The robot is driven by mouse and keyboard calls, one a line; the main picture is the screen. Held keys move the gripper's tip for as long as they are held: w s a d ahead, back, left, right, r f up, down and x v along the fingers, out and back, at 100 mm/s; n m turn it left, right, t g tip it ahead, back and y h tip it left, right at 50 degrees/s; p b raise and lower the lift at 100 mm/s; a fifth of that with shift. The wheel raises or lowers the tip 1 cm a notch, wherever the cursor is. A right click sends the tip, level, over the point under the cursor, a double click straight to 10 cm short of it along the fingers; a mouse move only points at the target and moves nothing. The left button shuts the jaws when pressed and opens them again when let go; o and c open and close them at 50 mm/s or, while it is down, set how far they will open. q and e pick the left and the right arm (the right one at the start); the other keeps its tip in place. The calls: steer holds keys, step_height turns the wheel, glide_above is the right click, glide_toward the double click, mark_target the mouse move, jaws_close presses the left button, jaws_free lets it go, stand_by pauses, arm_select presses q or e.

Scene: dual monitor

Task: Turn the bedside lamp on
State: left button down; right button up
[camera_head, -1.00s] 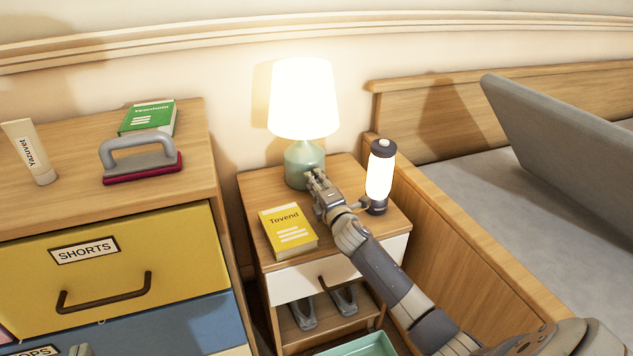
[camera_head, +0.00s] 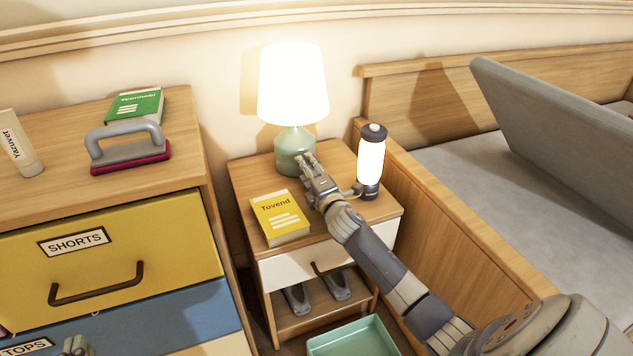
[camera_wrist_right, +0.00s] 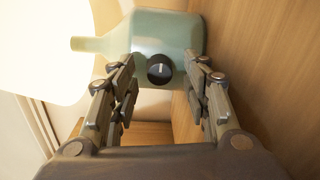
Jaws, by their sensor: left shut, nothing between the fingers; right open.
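The bedside lamp (camera_head: 293,85) stands at the back of the nightstand (camera_head: 342,156). It has a glowing white shade and a pale green base (camera_head: 295,150). In the right wrist view a round black button (camera_wrist_right: 160,70) shows on the green base (camera_wrist_right: 165,35). My right gripper (camera_head: 307,163) is at the front of the base. In the wrist view its open fingers (camera_wrist_right: 160,66) stand on either side of the button with nothing held; contact cannot be told. Only a bit of my left gripper (camera_head: 75,346) shows at the bottom left, shut and empty, away from the lamp.
A yellow book (camera_head: 280,217) lies left of my right gripper. A lit cylindrical lantern (camera_head: 371,162) stands close on its right. A dresser (camera_head: 110,240) is at left, the bed (camera_head: 470,190) at right, and a green tray (camera_head: 355,338) below.

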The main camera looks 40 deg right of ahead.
steer(key=v, duration=1.1)
steer(key=shift+s+a+r, duration=0.1)
steer(key=shift+s, duration=0.05)
